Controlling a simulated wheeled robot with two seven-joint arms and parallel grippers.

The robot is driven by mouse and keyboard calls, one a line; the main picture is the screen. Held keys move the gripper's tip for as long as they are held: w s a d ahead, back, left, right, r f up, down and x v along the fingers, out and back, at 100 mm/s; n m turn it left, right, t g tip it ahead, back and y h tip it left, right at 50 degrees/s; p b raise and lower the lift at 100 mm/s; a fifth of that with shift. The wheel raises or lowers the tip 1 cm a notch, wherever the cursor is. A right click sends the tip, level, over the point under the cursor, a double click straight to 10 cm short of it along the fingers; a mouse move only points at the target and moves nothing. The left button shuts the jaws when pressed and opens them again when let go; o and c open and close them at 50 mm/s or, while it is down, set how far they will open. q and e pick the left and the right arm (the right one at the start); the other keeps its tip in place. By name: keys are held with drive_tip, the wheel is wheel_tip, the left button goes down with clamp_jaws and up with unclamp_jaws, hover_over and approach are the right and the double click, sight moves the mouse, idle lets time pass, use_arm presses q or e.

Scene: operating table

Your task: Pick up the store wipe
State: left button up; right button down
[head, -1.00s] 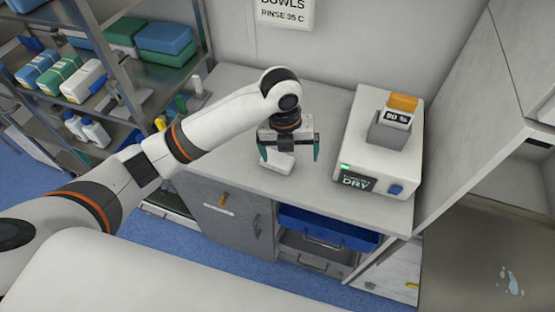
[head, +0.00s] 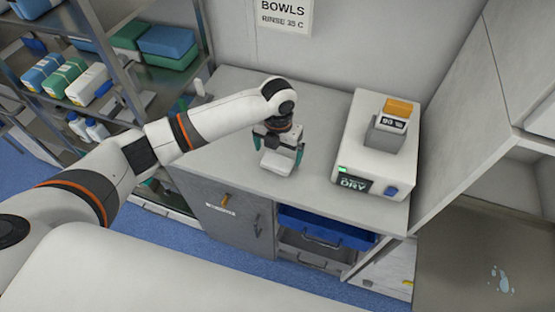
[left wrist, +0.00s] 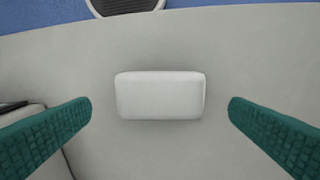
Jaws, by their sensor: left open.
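A small white block with rounded edges, which looks like the wipe (head: 277,163), lies on the grey counter. It also shows in the middle of the left wrist view (left wrist: 160,95). My left gripper (head: 278,150) is over it, pointing down, with its green fingers spread. In the left wrist view one finger of the left gripper (left wrist: 160,102) is on each side of the block, with a clear gap to both. The fingers do not touch it. My right gripper is not in view.
A white drying unit (head: 352,150) with an orange-topped grey piece stands on the counter (head: 235,90) to the right. Shelves (head: 125,62) with blue, green and white packs are at the left. A blue drawer (head: 325,228) is below the counter front. Counter around the block is clear.

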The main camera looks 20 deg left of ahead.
sight(277, 160)
use_arm(q)
drive_tip(key=shift+f+p, duration=0.3)
drive_tip(key=shift+f, duration=1.35)
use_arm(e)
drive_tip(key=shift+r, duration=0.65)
use_arm(q)
drive_tip(key=shift+c, duration=0.2)
drive_tip(key=shift+a, duration=0.1)
drive_tip(key=c, duration=0.9)
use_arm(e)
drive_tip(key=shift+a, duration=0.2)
use_arm(q)
drive_tip(key=shift+o, duration=0.2)
drive_tip(key=shift+r, duration=0.15)
wheel_tip(277, 160, up, 10)
drive_tip(key=b, duration=0.2)
drive_tip(key=shift+b, duration=0.3)
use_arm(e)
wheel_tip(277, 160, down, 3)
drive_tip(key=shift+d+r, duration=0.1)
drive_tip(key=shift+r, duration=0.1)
